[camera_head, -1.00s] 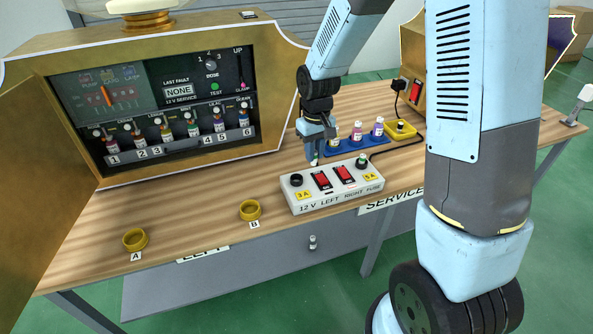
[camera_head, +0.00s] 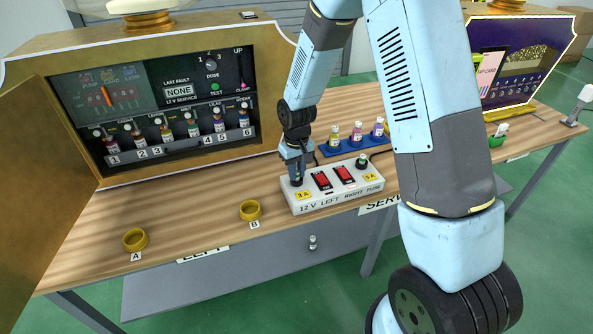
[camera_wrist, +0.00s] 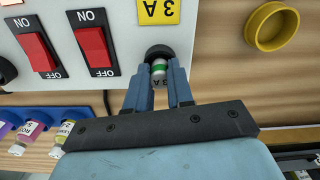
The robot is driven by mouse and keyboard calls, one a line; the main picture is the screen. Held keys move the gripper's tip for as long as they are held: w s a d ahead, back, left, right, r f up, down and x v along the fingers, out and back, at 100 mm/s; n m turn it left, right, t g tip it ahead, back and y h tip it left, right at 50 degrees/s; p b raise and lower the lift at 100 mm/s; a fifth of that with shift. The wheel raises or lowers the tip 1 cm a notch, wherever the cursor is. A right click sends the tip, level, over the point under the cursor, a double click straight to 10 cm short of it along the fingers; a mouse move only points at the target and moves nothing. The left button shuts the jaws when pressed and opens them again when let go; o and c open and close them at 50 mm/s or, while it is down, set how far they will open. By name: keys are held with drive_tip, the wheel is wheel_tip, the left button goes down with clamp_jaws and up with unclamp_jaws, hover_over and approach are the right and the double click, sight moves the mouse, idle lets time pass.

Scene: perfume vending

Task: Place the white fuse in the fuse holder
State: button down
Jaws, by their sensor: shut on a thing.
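My gripper (camera_head: 297,178) points down over the left end of the white fuse box (camera_head: 336,197), at the 3 A holder. In the wrist view my gripper (camera_wrist: 160,82) is shut on the white fuse (camera_wrist: 159,70), which has a green band and a "3 A" mark. The fuse's far end is at the round black fuse holder (camera_wrist: 158,51) beside the yellow 3 A label (camera_wrist: 158,11). I cannot tell how deep it sits in the holder. In the head view the fingers hide the fuse and this holder.
Two red switches (camera_head: 322,180) stand just right of my gripper on the box. Another fuse (camera_head: 362,161) is at the 5 A end. A blue rack (camera_head: 346,148) with small bottles stands behind. Yellow rings A (camera_head: 135,240) and B (camera_head: 250,210) lie to the left.

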drive_tip(key=c, duration=1)
unclamp_jaws()
wheel_tip(320, 180, up, 12)
drive_tip(key=shift+r, duration=0.2)
drive_tip(key=s+d+r+m+t, duration=0.1)
drive_tip(key=s+d+r, duration=0.45)
drive_tip(key=r, duration=0.25)
drive_tip(key=s+d+r+m+t, duration=0.1)
drive_tip(key=s+d+r+t, duration=0.1)
drive_tip(key=s+d+r, duration=0.35)
drive_tip(key=s+d+r+m+t, duration=0.1)
drive_tip(key=s+d+r, duration=0.2)
drive_tip(key=s, duration=0.4)
drive_tip(key=s+d+r+m+t, duration=0.1)
drive_tip(key=s+d+r+m, duration=0.1)
drive_tip(key=s+d+r, duration=0.2)
drive_tip(key=shift+s+d+r+t, duration=0.3)
drive_tip(key=shift+s+r, duration=0.95)
drive_tip(key=shift+s, duration=0.6)
